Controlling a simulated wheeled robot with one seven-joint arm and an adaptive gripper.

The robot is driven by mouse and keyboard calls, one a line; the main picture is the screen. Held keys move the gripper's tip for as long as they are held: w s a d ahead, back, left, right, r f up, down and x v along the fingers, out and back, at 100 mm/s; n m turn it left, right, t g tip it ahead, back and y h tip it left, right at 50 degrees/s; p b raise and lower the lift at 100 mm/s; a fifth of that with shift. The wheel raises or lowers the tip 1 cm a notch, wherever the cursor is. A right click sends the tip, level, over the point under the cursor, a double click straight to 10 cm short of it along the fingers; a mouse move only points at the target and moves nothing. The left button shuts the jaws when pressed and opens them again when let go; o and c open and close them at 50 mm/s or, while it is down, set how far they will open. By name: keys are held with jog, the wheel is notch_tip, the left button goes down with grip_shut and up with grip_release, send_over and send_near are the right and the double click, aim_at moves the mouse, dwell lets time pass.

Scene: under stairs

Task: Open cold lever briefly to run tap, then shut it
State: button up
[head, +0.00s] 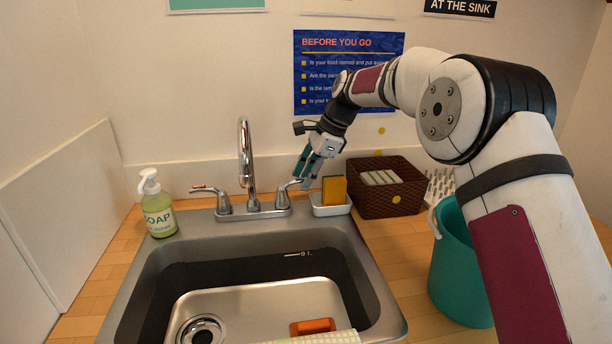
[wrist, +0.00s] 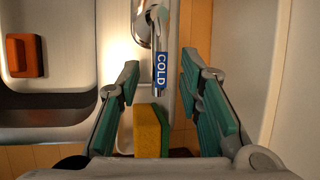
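The cold lever (wrist: 161,68), with a blue COLD label, lies between the spread fingers of my gripper (wrist: 159,75) in the wrist view. Gaps show on both sides, so the fingers do not touch it there. In the head view my gripper (head: 303,172) reaches down at the cold lever (head: 288,189), on the right of the chrome tap (head: 246,160), and partly hides its end. The red-marked lever (head: 208,190) is on the left. No water stream is visible below the spout.
A sponge (head: 334,189) stands in a white holder (head: 331,208) close to my gripper; the sponge (wrist: 150,130) also shows between the fingers. A brown basket (head: 385,197) and teal bucket (head: 455,270) are to the right. A soap bottle (head: 158,212) stands left. The sink (head: 150,275) is in front.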

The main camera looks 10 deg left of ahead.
jog(key=v, duration=1.2)
jog(key=shift+s, duration=0.1)
jog(key=s+d+r+n+t+h+p, duration=0.1)
jog(key=s+d+r+n+h+p, duration=0.15)
jog(key=s+d+r, duration=0.6)
jog(key=s+d+r+n+t+h+p, duration=0.15)
jog(key=s+d+n, duration=0.25)
jog(key=s, duration=0.9)
jog(key=s+d+f+n+p, duration=0.1)
jog(key=s+d+f+n, duration=0.1)
jog(key=s, duration=0.6)
jog(key=s+d+f+n+p, duration=0.1)
jog(key=s+d+f+n, duration=0.2)
jog(key=s, duration=0.6)
jog(key=s+d+f+n+t+h+p, duration=0.1)
jog(key=s+d+f+n, duration=0.1)
jog(key=s+d, duration=0.3)
jog(key=s+f, duration=0.1)
jog(key=s, duration=0.3)
